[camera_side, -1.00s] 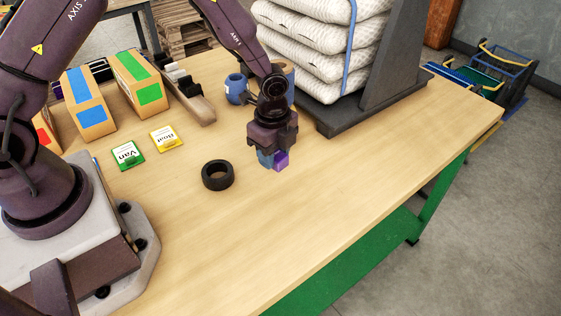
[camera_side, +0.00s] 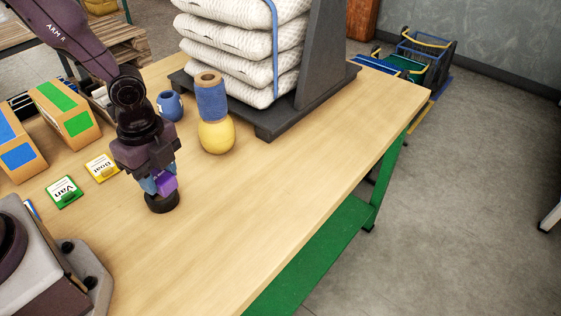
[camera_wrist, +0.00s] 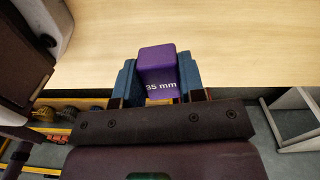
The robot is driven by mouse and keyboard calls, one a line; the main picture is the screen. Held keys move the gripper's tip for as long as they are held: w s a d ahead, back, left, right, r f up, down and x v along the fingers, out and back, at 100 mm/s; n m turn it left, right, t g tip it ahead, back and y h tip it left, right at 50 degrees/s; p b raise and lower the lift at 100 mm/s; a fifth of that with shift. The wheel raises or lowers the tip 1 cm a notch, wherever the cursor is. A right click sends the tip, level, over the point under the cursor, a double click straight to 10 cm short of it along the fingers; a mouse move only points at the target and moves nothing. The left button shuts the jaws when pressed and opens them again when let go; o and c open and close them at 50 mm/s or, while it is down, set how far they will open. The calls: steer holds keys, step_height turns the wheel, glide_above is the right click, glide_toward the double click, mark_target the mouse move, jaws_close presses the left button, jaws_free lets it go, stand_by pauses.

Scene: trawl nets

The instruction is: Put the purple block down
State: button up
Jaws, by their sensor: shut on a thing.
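The purple block (camera_side: 167,185) is held between the blue fingertips of my gripper (camera_side: 160,181). In the wrist view the block (camera_wrist: 157,66) is marked "35 mm" and sits between both fingers (camera_wrist: 158,80). In the side view the block overlaps the top of a black ring (camera_side: 162,204) on the table. I cannot tell whether the block touches the ring. The ring does not show in the wrist view, and its opening is mostly hidden by the gripper and block.
Van (camera_side: 65,192) and Boat (camera_side: 101,168) cards lie left of the gripper. A blue mug (camera_side: 170,105) and a blue-and-yellow object (camera_side: 215,133) stand behind. Stacked white sacks (camera_side: 245,50) rest on a dark stand (camera_side: 275,128). The wooden table (camera_side: 270,190) is clear to the right.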

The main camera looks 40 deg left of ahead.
steer(key=w+d+f+m, duration=0.1)
steer(key=w+d, duration=0.4)
steer(key=w, duration=0.5)
glide_above(297, 164)
steer(key=shift+m, duration=0.3)
steer(key=f, duration=0.7)
steer(key=shift+s+f, duration=0.2)
steer(key=shift+s, duration=0.05)
steer(key=shift+w+f, duration=0.25)
steer(key=shift+f, duration=1.55)
